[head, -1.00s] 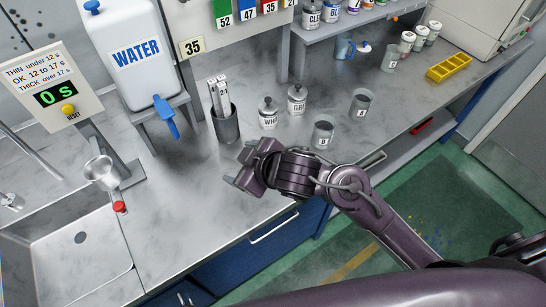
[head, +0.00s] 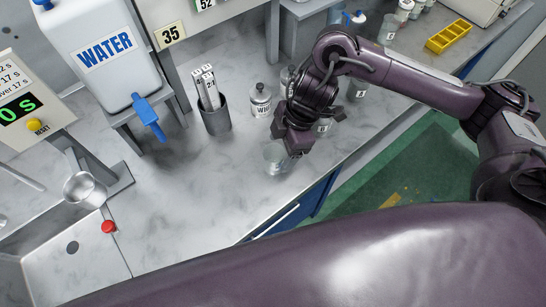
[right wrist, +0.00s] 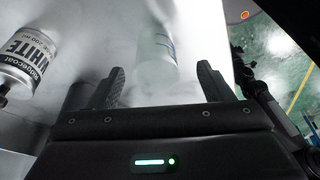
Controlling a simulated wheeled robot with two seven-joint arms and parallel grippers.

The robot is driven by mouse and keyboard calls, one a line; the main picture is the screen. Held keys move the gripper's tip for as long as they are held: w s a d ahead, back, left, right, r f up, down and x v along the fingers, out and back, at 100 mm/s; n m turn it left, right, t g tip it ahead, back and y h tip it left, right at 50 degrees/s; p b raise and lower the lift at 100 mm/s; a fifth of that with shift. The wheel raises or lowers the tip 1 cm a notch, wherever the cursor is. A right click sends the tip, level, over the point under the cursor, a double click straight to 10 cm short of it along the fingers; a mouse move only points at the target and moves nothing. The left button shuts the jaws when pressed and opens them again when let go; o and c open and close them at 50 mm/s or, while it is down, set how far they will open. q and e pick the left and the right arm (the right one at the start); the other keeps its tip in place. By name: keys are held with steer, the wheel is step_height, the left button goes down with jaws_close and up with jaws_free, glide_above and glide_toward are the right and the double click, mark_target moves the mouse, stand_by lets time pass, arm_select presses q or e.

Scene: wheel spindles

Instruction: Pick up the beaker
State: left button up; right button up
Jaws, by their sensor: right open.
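A clear beaker (head: 276,158) stands on the grey worktop near its front edge, partly hidden by my right gripper in the head view. My right gripper (head: 294,150) is just above and to the right of it, pointing down. In the right wrist view the beaker (right wrist: 155,48) appears pale and see-through with blue marks, beyond and between the two spread fingers. The right gripper (right wrist: 160,72) is open and empty there. I cannot tell how far the fingertips are from the glass. My left gripper is out of view.
A white-labelled bottle (head: 260,101) stands close behind the beaker; it also shows in the wrist view (right wrist: 20,58). A grey holder (head: 215,118) with tall strips is to the left. Grey cups stand behind my right arm. The worktop left of the beaker is clear.

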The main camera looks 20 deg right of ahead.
mark_target(272, 157)
steer(key=x, duration=0.1)
steer(key=p+x, duration=0.1)
steer(key=x, duration=0.3)
steer(key=shift+w+a+r, duration=0.1)
steer(key=shift+w+a, duration=0.2)
steer(key=shift+a, duration=0.1)
steer(key=shift+c, duration=0.4)
steer(key=c, duration=0.9)
